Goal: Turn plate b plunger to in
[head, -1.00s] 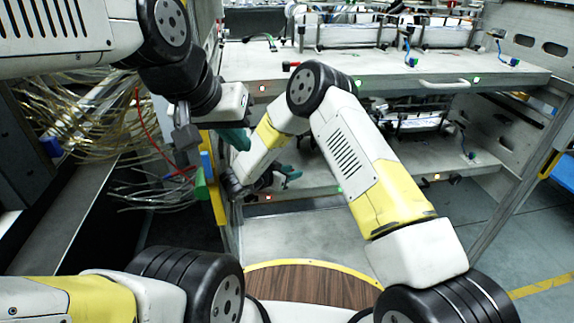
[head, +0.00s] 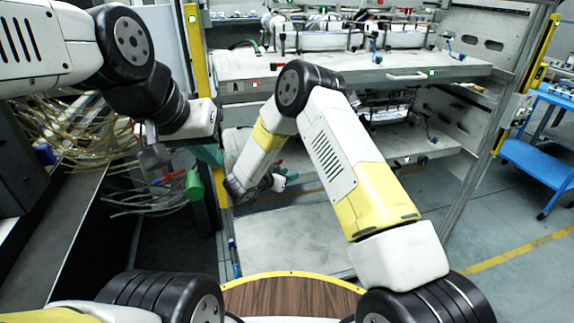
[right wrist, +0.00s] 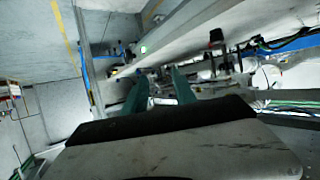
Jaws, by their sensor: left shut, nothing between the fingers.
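I cannot tell which fitting is the plate b plunger. Small blue-handled fittings stand on the upper shelf (head: 330,66), one near its middle (head: 379,58) and one near its right end (head: 451,54). A red-handled piece (head: 279,66) lies at its left front. A lower shelf (head: 400,150) carries more fittings, partly hidden by my right arm. My right gripper (head: 286,172) is at the lower shelf's left part; in the right wrist view its two teal fingers (right wrist: 160,88) are apart, with nothing between them. My left gripper (head: 208,154) is shut and empty left of the rack.
Loose pale cables (head: 70,130) hang at the left, near my left arm. A yellow post (head: 196,60) stands at the rack's left side. A blue cart (head: 540,160) stands at the right. Open grey floor (head: 480,215) lies right of the rack.

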